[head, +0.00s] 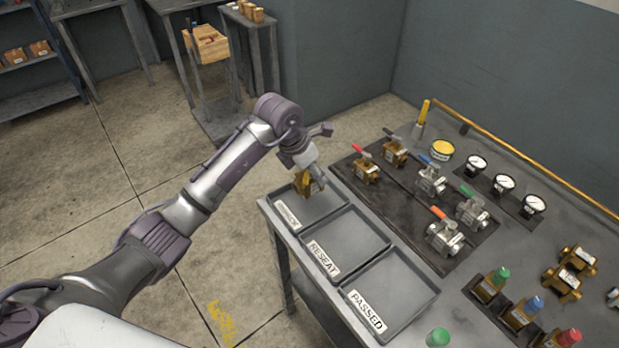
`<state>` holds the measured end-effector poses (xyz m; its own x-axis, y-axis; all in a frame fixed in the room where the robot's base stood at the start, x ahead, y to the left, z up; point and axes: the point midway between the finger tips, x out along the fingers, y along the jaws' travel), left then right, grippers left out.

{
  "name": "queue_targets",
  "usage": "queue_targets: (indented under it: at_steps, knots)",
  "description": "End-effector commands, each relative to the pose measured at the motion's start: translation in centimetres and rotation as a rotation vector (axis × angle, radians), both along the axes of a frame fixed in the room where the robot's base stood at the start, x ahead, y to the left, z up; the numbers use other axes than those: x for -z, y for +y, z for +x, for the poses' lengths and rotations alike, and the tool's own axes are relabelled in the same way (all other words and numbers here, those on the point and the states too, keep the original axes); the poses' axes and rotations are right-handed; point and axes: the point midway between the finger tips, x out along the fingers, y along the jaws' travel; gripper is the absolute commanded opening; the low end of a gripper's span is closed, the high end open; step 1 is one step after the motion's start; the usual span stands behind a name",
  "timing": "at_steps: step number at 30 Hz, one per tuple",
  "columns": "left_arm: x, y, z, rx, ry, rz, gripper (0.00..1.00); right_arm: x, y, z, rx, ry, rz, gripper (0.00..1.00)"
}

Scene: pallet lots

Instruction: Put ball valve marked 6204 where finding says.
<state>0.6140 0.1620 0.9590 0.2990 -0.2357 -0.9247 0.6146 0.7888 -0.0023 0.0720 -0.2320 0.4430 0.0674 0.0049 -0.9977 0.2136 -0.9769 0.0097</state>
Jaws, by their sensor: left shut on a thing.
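My left gripper (311,177) is shut on a brass valve (303,184) over the back tray (320,211). Whether the valve touches the tray floor, I cannot tell. Its marking is not visible. The back tray's label is too small to read surely. Next to it lie the RESEAT tray (352,236) and the PASSED tray (405,290), both empty. Several valves stand on a dark mat (392,192), among them a brass one with a red handle (366,170) and a steel one with an orange handle (444,238). Their tags are unreadable. My right gripper is out of view.
Three gauges (504,184) and a yellow tin (442,151) stand behind the mat on the bench. Brass parts with green, blue and red caps (521,313) are at the right front. A lone green cap (438,338) is near the PASSED tray. Floor left of the bench is clear.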

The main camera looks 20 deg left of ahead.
Motion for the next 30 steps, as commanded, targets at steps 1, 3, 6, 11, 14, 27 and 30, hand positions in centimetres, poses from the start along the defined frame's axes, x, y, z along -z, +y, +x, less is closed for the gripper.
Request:
queue_targets:
  at_steps: [1, 3, 6, 11, 14, 27, 30]
  knots:
    - [0.0, 0.4, 0.0, 0.001, -0.003, -0.002, 0.00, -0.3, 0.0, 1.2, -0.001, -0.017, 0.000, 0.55]
    - [0.2, 0.7, 0.0, 0.001, -0.005, -0.002, 0.00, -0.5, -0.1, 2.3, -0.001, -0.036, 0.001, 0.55]
    - [0.7, 0.8, 0.0, 0.001, -0.003, -0.003, 0.00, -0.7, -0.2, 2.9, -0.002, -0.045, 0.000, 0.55]
    - [2.6, 0.7, -0.2, 0.002, 0.001, -0.004, 0.00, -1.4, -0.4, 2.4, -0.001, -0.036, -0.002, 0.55]
    - [3.9, 0.7, -0.1, 0.000, -0.001, -0.004, 0.00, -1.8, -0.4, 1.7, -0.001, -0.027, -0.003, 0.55]
    - [4.7, 0.8, -0.1, 0.002, -0.001, 0.000, 0.62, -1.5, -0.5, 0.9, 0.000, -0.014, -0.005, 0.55]
    - [4.7, 0.8, -0.1, 0.002, 0.000, 0.001, 0.79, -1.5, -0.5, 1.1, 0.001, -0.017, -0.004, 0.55]
